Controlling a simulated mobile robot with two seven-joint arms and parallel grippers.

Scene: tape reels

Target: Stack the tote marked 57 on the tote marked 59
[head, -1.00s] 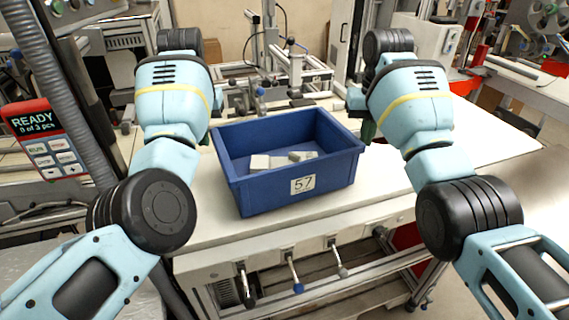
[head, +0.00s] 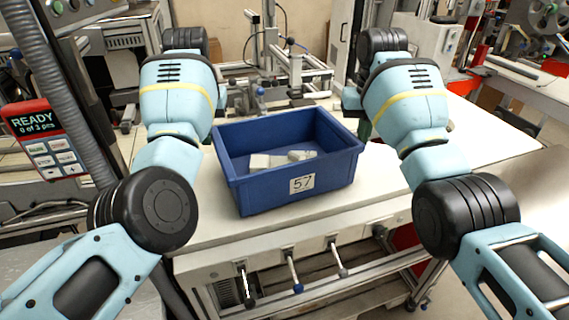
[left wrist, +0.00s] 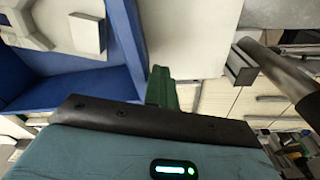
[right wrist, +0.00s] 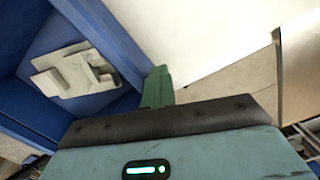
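The blue tote marked 57 (head: 262,200) stands upright on the white bench with pale grey parts inside. Its walls also show in the left wrist view (left wrist: 62,88) and the right wrist view (right wrist: 100,25). I see no tote marked 59. My left gripper's green fingers (left wrist: 161,88) are outside one side wall of tote 57, close against it. My right gripper's green fingers (right wrist: 157,88) are close outside the opposite wall; I cannot tell whether either touches. In the head view both grippers are mostly hidden by my arms. The gap between each gripper's fingers cannot be made out.
The white bench top (head: 385,180) is clear to the right of the tote. Machine frames and rails (head: 290,80) stand behind it. Levers (head: 293,272) hang below the front edge. A display panel (head: 42,140) reading READY stands at the left.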

